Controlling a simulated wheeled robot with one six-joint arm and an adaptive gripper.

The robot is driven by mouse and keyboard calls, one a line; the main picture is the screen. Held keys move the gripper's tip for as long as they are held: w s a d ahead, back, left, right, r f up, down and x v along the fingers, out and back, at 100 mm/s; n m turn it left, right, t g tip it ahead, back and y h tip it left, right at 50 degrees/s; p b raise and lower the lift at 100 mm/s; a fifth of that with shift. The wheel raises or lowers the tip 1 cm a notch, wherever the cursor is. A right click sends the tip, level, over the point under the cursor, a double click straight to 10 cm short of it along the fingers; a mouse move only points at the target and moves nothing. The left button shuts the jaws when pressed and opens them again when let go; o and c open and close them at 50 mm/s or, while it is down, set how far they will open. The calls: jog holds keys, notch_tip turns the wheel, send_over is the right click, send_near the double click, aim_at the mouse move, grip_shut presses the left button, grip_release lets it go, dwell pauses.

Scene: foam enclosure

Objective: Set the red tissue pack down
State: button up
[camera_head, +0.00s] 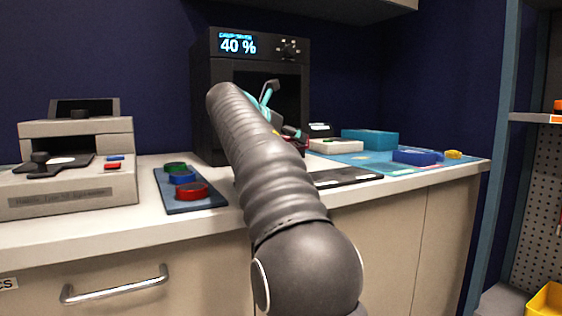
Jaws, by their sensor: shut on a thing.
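My arm reaches over the counter to the front of a black box-shaped device. My gripper (284,127), with teal parts, is mostly hidden behind the arm, in front of the device's dark opening. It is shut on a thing. A small red edge (301,134) shows beside the gripper, which fits the red tissue pack; the rest of it is hidden. I cannot tell whether it touches the counter.
The black device (228,72) reads "40 %". Left are a panel with green, blue and red buttons (187,190) and a beige machine (72,180). Right are a dark flat plate (345,177), a light-blue mat (385,168), a teal box (369,139) and a blue object (415,157).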

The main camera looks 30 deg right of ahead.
jog(key=shift+w+a+f, duration=0.65)
jog(key=shift+a+f, duration=0.05)
jog(key=shift+f+b, duration=1.3)
jog(key=shift+f, duration=0.65)
jog(key=o, duration=1.1)
jog(key=shift+o, duration=0.2)
jog(key=shift+a+r, duration=0.1)
jog(key=shift+r, duration=0.05)
jog(key=p+v, duration=0.2)
jog(key=v, duration=0.9)
jog(key=shift+s+a+r, duration=0.15)
jog(key=shift+a+r, duration=0.05)
jog(key=shift+a, duration=0.1)
